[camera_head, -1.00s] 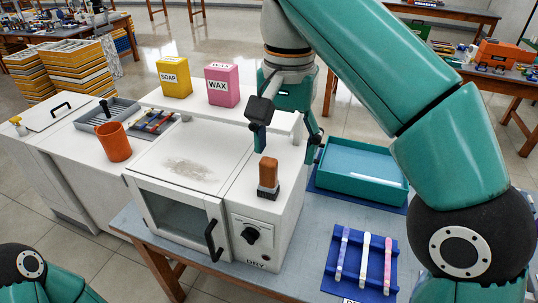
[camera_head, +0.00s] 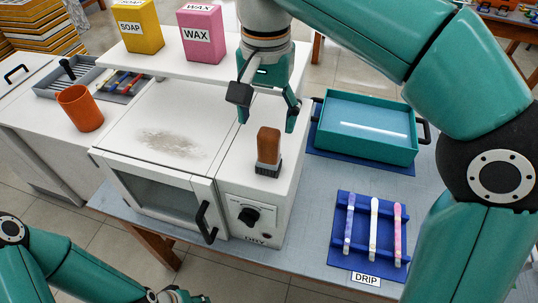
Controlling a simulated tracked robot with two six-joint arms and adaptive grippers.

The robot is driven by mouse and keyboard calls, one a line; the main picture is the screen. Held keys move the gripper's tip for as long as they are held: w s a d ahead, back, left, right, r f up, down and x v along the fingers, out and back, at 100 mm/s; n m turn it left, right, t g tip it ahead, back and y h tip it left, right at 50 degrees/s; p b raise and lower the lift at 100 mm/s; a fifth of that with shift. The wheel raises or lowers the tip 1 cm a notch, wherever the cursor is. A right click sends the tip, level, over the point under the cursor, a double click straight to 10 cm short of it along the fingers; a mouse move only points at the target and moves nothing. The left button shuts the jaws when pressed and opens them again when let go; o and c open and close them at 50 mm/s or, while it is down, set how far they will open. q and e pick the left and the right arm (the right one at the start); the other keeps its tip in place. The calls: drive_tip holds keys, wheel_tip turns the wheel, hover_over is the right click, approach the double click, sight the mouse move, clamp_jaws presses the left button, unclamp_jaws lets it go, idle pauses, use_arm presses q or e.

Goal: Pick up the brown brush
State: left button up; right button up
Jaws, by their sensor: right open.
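The brown brush (camera_head: 268,149) stands upright on top of the white dryer box, its brown handle up and its dark bristles down on the surface. My right gripper (camera_head: 267,121) is open and empty. It points down just behind and above the brush, with one finger to the left and one to the right, apart from it.
The white dryer (camera_head: 163,194) has a door handle, a knob and a dusty patch on top. A yellow soap box (camera_head: 137,27) and pink wax box (camera_head: 203,36) stand on the shelf behind. An orange cup (camera_head: 80,108), teal tray (camera_head: 365,150) and blue rack (camera_head: 344,261) stand around it.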

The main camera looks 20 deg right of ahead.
sight(269, 145)
drive_tip(key=shift+s+f, duration=0.4)
drive_tip(key=shift+f, duration=0.3)
drive_tip(key=shift+w+f, duration=0.25)
drive_tip(key=shift+f, duration=0.35)
wheel_tip(269, 145, down, 4)
drive_tip(key=shift+s+d+f, duration=0.1)
drive_tip(key=shift+s, duration=0.05)
drive_tip(key=c, duration=1.2)
drive_tip(key=shift+c, duration=0.2)
